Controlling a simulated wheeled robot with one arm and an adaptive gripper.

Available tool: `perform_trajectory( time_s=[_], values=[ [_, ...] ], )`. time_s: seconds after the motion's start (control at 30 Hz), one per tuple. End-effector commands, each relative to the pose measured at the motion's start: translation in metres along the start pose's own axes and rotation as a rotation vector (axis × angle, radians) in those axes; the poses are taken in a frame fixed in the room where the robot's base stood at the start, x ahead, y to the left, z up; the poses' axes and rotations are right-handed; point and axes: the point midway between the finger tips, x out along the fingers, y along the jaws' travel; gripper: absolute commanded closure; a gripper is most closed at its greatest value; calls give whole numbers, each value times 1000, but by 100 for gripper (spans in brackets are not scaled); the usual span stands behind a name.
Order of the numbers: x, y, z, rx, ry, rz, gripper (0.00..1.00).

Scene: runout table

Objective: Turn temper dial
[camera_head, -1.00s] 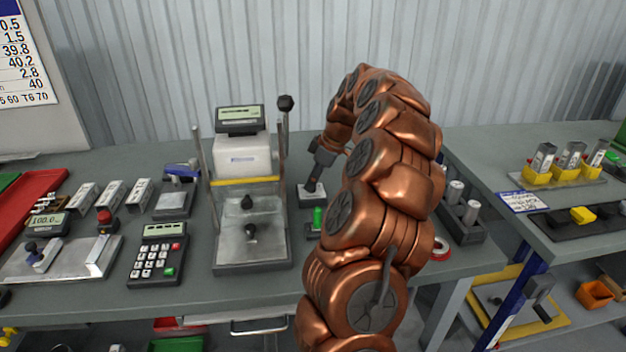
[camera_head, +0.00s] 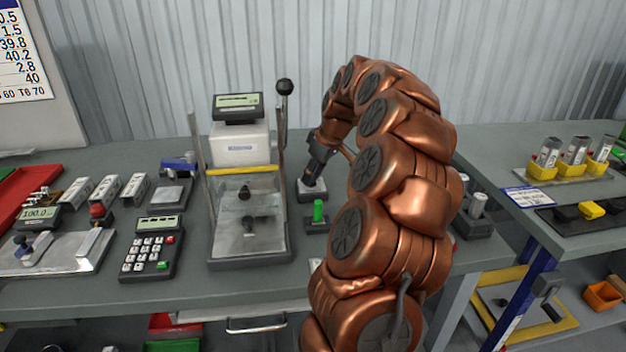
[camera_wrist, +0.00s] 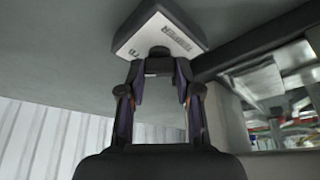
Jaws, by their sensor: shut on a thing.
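The temper dial (camera_wrist: 159,53) is a dark round knob on a small white-topped box (camera_wrist: 128,45) with dark lettering, seen at the top of the wrist view. The box also shows on the bench in the head view (camera_head: 312,195), right of the tester. My gripper (camera_wrist: 160,66) is shut on the dial, with one finger on each side of it. In the head view my gripper (camera_head: 310,180) points down at the box and hides most of the dial.
A hardness tester (camera_head: 250,255) with a lever stands left of the box. A green button (camera_head: 319,211) sits just in front of it. A keypad (camera_head: 152,248) lies further left. A dark holder with metal cylinders (camera_head: 474,222) is to the right, partly behind my arm.

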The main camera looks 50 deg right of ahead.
Motion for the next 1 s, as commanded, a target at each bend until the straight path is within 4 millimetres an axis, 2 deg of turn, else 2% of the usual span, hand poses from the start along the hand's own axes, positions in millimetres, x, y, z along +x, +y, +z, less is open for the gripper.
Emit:
perform_trajectory(
  time_s=[0.37,0.4,0.6,1.0],
  values=[
    [1,-1,1,18,-3,3,100],
    [1,-1,1,18,-3,3,64],
    [1,-1,0,17,-2,4,43],
    [-4,0,0,17,1,7,42]
  ],
)
